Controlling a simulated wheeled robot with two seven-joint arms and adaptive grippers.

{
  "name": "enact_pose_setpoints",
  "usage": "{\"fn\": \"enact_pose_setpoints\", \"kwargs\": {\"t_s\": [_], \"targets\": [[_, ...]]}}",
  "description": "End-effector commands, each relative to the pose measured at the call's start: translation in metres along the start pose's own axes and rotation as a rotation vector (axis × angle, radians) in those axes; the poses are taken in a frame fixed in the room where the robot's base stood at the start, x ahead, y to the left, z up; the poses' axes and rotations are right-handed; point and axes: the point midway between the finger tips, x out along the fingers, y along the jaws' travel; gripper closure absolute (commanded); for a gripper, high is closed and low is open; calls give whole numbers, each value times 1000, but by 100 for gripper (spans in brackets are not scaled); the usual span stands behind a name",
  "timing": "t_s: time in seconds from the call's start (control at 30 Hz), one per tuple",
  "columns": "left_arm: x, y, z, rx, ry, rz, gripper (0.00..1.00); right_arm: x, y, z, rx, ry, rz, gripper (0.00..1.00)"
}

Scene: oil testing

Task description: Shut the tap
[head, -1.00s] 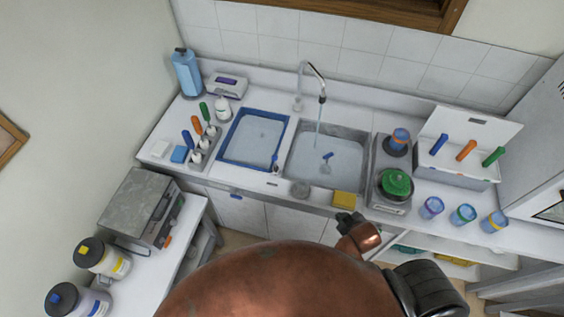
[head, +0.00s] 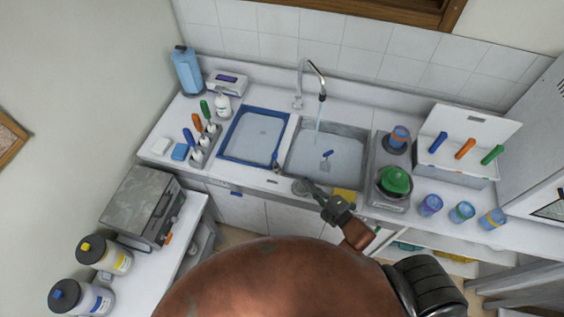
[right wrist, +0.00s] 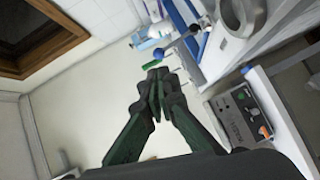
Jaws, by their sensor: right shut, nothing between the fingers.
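The silver tap (head: 314,70) stands behind the sinks, its curved spout over the right-hand basin (head: 340,177). A thin stream of water (head: 318,115) runs from the spout into that basin. The tap's base (head: 298,101) is on the counter behind the divider between the basins. My right gripper (head: 308,184) is over the front edge of the sink, well in front of the tap and apart from it. In the right wrist view its dark fingers (right wrist: 158,78) are together and empty. The tap is not clear in that view. My left gripper is not visible.
A blue-rimmed basin (head: 228,153) is on the left. A blue-handled item (head: 327,154) sits in the right-hand basin. A yellow sponge (head: 345,194) lies by my right gripper. A green-topped pot (head: 395,180) and several cups stand on the right. Space above the basins is clear.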

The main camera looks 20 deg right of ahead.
Motion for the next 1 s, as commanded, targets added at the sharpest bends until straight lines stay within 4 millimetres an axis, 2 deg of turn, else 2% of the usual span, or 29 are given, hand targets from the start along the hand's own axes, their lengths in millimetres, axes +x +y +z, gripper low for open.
{"fn": "enact_pose_setpoints", "kwargs": {"t_s": [0.17,0.27,0.7,0.9,1.0], "targets": [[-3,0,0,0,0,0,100,9,3,-8,-35,33,20,100],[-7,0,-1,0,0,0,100,24,5,-8,-33,32,21,100],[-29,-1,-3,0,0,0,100,111,7,-11,-31,31,19,100],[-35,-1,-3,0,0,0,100,134,6,-11,-30,31,17,100],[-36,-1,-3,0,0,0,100,138,4,-11,-31,30,17,100]]}}
